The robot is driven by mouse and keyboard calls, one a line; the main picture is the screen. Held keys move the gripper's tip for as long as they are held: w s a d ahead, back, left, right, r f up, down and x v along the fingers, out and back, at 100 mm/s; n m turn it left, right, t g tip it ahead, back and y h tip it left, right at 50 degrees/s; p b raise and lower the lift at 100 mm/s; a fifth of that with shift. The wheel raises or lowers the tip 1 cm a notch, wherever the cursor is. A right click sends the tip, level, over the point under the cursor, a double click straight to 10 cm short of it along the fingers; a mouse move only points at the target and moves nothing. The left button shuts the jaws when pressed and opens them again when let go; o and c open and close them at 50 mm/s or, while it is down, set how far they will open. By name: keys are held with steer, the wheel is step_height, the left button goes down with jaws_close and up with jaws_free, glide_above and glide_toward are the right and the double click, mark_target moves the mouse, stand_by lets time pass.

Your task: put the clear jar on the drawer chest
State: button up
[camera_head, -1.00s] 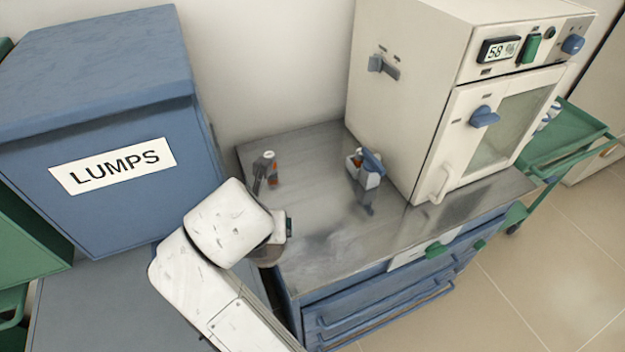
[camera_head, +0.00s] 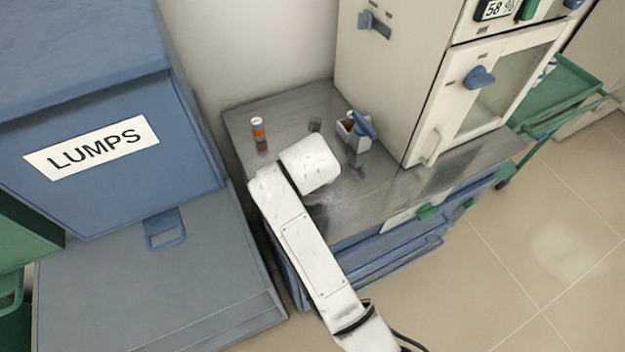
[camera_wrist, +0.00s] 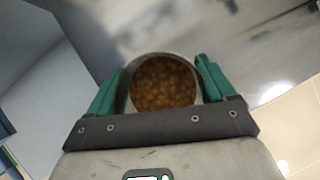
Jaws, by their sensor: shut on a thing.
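The clear jar (camera_wrist: 165,84), seen from above as a round rim full of brown lumps, sits between the green fingers of my gripper (camera_wrist: 162,78) in the wrist view. The gripper is shut on it. The drawer chest (camera_head: 385,192) is blue with a grey metal top and stands in the middle of the head view. My arm reaches over the front left part of its top. My arm hides the jar and most of the gripper in the head view. I cannot tell whether the jar touches the chest top.
A small vial with orange contents (camera_head: 259,133) stands at the chest's back left. A white box with a blue handle (camera_head: 354,132) is near the middle, beside the cream furnace (camera_head: 400,85). A blue bin labelled LUMPS (camera_head: 100,185) is at left. The front right top strip looks clear.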

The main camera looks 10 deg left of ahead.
steer(key=shift+w+d+f, duration=0.25)
steer(key=shift+w+f, duration=0.1)
steer(key=shift+f, duration=0.15)
steer(key=shift+w+d+f+p, duration=0.15)
steer(key=shift+f+p, duration=0.15)
steer(key=shift+f, duration=1.45)
steer(key=shift+f, duration=0.1)
steer(key=o, duration=1.1)
steer(key=v, duration=1.2)
